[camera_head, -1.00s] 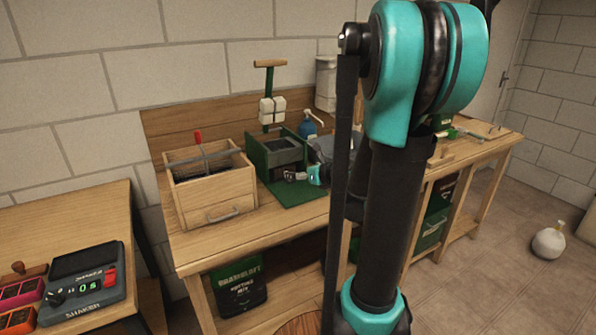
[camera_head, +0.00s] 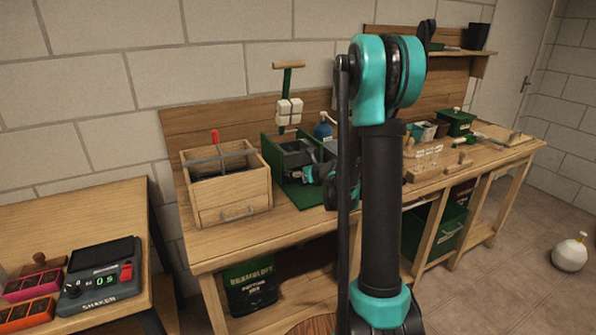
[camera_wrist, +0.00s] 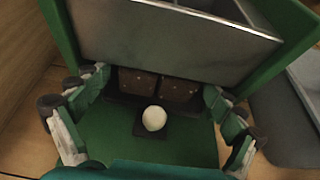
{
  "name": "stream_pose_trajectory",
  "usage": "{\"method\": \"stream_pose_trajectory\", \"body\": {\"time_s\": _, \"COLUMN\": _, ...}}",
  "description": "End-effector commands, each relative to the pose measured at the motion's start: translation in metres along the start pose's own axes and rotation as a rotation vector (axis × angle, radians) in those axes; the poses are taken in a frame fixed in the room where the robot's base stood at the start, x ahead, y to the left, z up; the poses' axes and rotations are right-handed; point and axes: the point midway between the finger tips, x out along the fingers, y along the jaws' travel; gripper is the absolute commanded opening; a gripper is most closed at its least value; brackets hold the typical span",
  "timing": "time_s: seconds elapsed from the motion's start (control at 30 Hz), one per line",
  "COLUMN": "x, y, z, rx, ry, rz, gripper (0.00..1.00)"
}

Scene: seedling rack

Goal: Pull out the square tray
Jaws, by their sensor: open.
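The square tray (camera_wrist: 120,99) is dark, holds brown soil squares, and sits under the grey metal box of the green press in the wrist view. A round white knob (camera_wrist: 154,118) is on a dark tab at its front. My gripper (camera_wrist: 155,90) is open, with one finger on each side of the tray front and knob; I cannot tell whether they touch. In the head view my gripper (camera_head: 318,174) is at the front of the green press (camera_head: 283,152), and the tray is hidden there.
A wooden box with a drawer (camera_head: 227,190) stands left of the press on the bench. A grey container (camera_wrist: 290,125) is close on the right in the wrist view. A shaker (camera_head: 103,275) stands on the left table.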

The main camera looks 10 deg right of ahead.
Motion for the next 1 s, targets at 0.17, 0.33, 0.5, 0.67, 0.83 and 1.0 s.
{"method": "stream_pose_trajectory", "body": {"time_s": 0.17, "x": 0.021, "y": 0.0, "z": 0.0, "rx": 0.0, "ry": 0.0, "rz": 0.001, "gripper": 0.95}}
{"method": "stream_pose_trajectory", "body": {"time_s": 0.33, "x": 0.029, "y": 0.0, "z": 0.0, "rx": 0.0, "ry": 0.0, "rz": 0.0, "gripper": 0.95}}
{"method": "stream_pose_trajectory", "body": {"time_s": 0.5, "x": 0.03, "y": 0.0, "z": 0.0, "rx": 0.0, "ry": 0.0, "rz": 0.0, "gripper": 0.95}}
{"method": "stream_pose_trajectory", "body": {"time_s": 0.67, "x": 0.03, "y": 0.0, "z": 0.0, "rx": 0.0, "ry": 0.0, "rz": 0.0, "gripper": 0.91}}
{"method": "stream_pose_trajectory", "body": {"time_s": 0.83, "x": 0.03, "y": 0.0, "z": 0.0, "rx": 0.0, "ry": 0.0, "rz": 0.0, "gripper": 0.7}}
{"method": "stream_pose_trajectory", "body": {"time_s": 1.0, "x": 0.03, "y": 0.0, "z": 0.0, "rx": 0.0, "ry": 0.0, "rz": 0.0, "gripper": 0.49}}
